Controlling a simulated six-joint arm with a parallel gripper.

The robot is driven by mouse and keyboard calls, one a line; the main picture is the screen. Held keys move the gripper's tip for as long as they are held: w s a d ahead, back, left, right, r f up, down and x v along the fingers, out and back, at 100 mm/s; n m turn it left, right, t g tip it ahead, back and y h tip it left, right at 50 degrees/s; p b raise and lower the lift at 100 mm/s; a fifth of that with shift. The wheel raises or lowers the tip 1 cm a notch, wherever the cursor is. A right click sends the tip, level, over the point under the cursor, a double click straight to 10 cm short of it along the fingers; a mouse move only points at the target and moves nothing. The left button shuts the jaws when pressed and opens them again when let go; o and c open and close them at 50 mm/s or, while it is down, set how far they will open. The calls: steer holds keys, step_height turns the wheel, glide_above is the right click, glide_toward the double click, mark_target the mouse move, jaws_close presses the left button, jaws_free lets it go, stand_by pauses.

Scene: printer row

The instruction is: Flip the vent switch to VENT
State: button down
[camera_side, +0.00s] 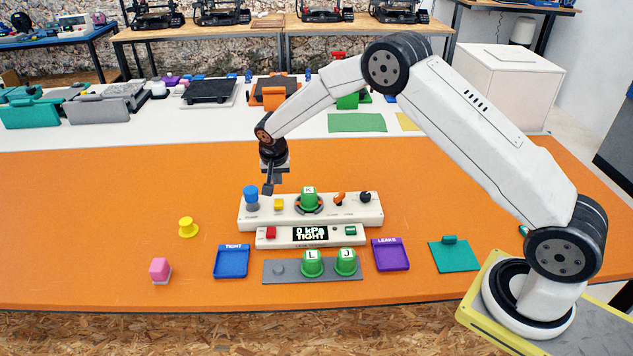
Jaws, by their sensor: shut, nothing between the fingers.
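A white panel (238,218) stands on the orange table. On it, left to right, are a blue knob (251,192), a yellow piece (279,204), a green cup marked K (309,199) on a dark round seat, an orange lever (340,197) and a black knob (365,197). The small labels are too blurred to read, so I cannot tell for certain which is the vent switch; the orange lever looks most like a switch. My gripper (267,190) is shut and empty, pointing down above the panel's left part, near the blue knob and the yellow piece.
A display unit (262,241) reading "0 kPa TIGHT" sits in front of the panel. A grey tray (290,279) holds green cups L (312,264) and J (346,262). Blue TIGHT (231,262) and purple LEAKS (391,256) trays flank it. The table's left side is mostly clear.

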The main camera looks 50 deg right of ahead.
step_height(320, 180, up, 8)
steer(key=shift+s+a+r, duration=0.2)
steer(key=shift+s+a, duration=0.15)
stand_by(0.4)
